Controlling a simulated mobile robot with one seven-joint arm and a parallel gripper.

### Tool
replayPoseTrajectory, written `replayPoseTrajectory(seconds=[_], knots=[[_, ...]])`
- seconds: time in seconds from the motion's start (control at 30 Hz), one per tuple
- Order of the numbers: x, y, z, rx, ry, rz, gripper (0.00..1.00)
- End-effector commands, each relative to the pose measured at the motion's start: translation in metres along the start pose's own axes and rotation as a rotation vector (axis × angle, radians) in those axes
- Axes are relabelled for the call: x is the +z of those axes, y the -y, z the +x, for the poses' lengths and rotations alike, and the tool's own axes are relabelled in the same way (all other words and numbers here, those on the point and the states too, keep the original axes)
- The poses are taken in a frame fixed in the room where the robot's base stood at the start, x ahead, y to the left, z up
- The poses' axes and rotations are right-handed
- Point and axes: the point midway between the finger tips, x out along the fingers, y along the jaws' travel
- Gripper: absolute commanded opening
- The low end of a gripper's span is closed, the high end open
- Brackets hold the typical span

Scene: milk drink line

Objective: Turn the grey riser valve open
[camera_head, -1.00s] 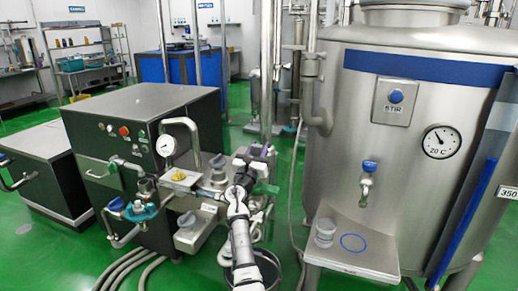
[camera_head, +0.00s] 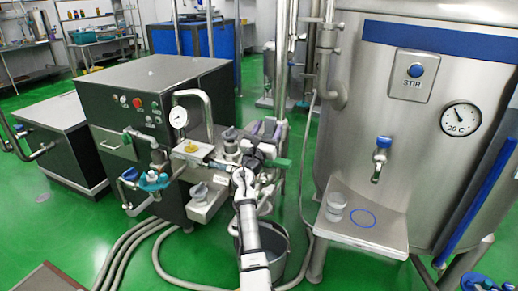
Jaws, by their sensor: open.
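The riser is an upright steel pipe (camera_head: 282,85) right of the pump unit. Beside its lower part, a grey-lavender part (camera_head: 266,129) looks like the grey riser valve's handle, but it is small and partly mixed with my gripper. Whether the valve is open or shut cannot be told. My gripper (camera_head: 261,143) is open, at the end of my arm reaching up from the bottom centre. It is close to that part; the fingertips are hard to make out, and contact cannot be told. A green handle (camera_head: 280,163) sticks out just to the right.
A bucket (camera_head: 278,250) is below my arm. The steel tank (camera_head: 345,120) with its shelf (camera_head: 385,228) stands right. Hoses lie on the green floor.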

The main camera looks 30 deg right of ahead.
Motion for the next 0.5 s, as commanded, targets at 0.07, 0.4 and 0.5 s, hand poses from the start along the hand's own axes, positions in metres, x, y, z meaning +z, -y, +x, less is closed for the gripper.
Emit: replayPoseTrajectory(seconds=[0.07,0.4,0.5], knots=[[-0.003,0.000,-0.018,0.002,-0.002,0.003,0.56],[-0.002,-0.001,-0.083,0.002,-0.001,0.001,0.56],[-0.002,-0.001,-0.093,0.001,-0.001,0.000,0.56]])
